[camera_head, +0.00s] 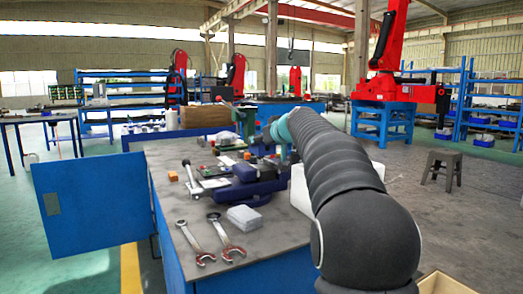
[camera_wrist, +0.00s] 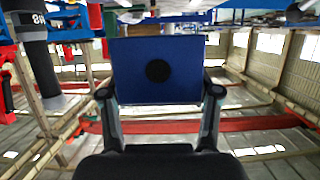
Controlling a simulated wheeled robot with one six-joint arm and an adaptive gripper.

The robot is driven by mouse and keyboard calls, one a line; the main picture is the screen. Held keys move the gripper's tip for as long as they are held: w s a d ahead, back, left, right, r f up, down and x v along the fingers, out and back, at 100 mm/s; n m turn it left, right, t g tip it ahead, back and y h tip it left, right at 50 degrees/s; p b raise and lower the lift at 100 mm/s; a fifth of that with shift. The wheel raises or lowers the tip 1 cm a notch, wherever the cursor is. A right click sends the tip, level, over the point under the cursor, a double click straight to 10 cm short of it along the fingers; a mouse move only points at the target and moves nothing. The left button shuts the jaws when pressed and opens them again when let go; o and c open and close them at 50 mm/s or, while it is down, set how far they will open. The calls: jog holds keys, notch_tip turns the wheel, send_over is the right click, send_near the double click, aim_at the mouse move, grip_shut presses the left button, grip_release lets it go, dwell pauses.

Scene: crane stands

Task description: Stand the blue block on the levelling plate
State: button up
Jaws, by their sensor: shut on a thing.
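In the wrist view a blue block (camera_wrist: 135,85) with a black round spot on its face sits between the two fingers of my gripper (camera_wrist: 159,92). The fingers press on its left and right sides. The wrist picture appears upside down, with roof beams along its lower part. In the head view my arm reaches out over the far part of the workbench, and its far end hides my gripper and the block. I cannot make out the levelling plate for certain in either view.
The grey workbench (camera_head: 168,210) holds two wrenches (camera_head: 228,240), a clear box (camera_head: 244,217), a dark blue case (camera_head: 245,188) and a small orange block (camera_head: 173,176). A stool (camera_head: 441,166) stands on the floor at right.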

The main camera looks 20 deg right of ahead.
jog(key=shift+r+p, duration=0.55)
jog(key=shift+r, duration=2.2)
